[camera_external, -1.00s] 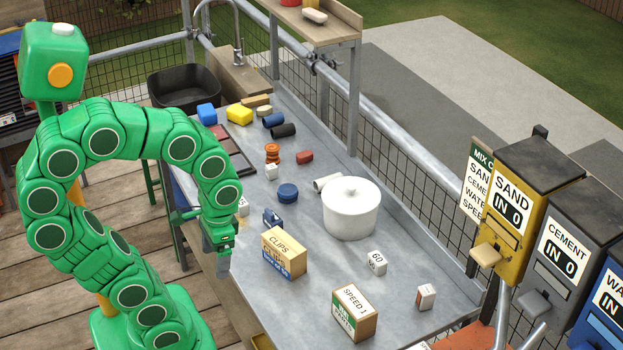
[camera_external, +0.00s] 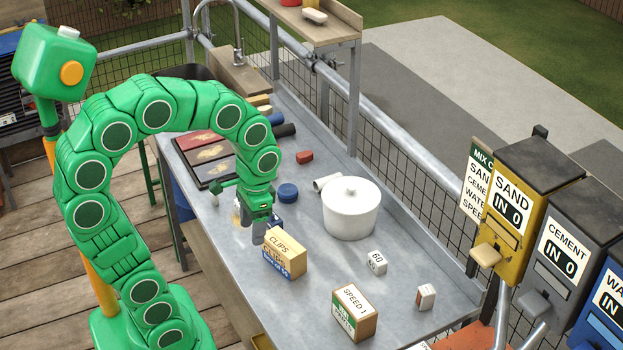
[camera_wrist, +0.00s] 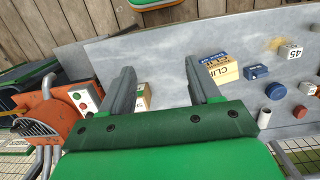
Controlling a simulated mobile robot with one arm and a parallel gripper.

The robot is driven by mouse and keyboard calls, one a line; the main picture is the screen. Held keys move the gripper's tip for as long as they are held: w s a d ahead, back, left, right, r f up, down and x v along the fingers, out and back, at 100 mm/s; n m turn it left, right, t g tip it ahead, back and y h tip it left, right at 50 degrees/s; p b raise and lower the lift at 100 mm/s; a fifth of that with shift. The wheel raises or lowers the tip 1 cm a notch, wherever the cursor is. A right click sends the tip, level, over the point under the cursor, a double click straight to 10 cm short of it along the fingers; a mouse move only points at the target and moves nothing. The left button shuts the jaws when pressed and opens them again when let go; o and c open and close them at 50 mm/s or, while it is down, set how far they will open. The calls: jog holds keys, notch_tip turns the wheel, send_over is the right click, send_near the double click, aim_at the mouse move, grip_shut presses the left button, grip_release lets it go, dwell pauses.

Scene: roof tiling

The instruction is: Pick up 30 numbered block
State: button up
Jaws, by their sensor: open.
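No face reading 30 is legible in these frames. A white block marked 60 (camera_external: 377,262) stands right of the clips box in the external view. A small white block (camera_external: 427,297) with an orange-red mark stands farther right; its number is too small to read. A block marked 45 (camera_wrist: 291,52) lies at the right of the wrist view. My gripper (camera_external: 258,235) is open and empty above the bench, beside and behind the clips box.
The clips box (camera_external: 284,252), a speed box (camera_external: 354,312) and a white lidded pot (camera_external: 351,208) stand on the grey bench. A blue round piece (camera_external: 288,193) and a red piece (camera_external: 304,157) lie behind. Sand and cement dispensers (camera_external: 515,205) line the right.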

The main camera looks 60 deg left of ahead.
jog(key=w+a, duration=0.9)
jog(key=w, duration=0.4)
jog(key=t, duration=0.2)
send_over(274, 170)
jog(key=f, duration=2)
jog(key=shift+w+a+f, duration=0.25)
jog(key=shift+w+a, duration=0.1)
jog(key=shift+w, duration=0.05)
notch_tip(274, 170, down, 2)
jog(key=shift+f, duration=0.1)
jog(key=shift+s+a+f, duration=0.1)
jog(key=shift+a+f, duration=0.1)
jog(key=shift+f, duration=1.15)
jog(key=shift+a+f, duration=0.2)
jog(key=shift+f, duration=1.1)
jog(key=shift+c, duration=0.4)
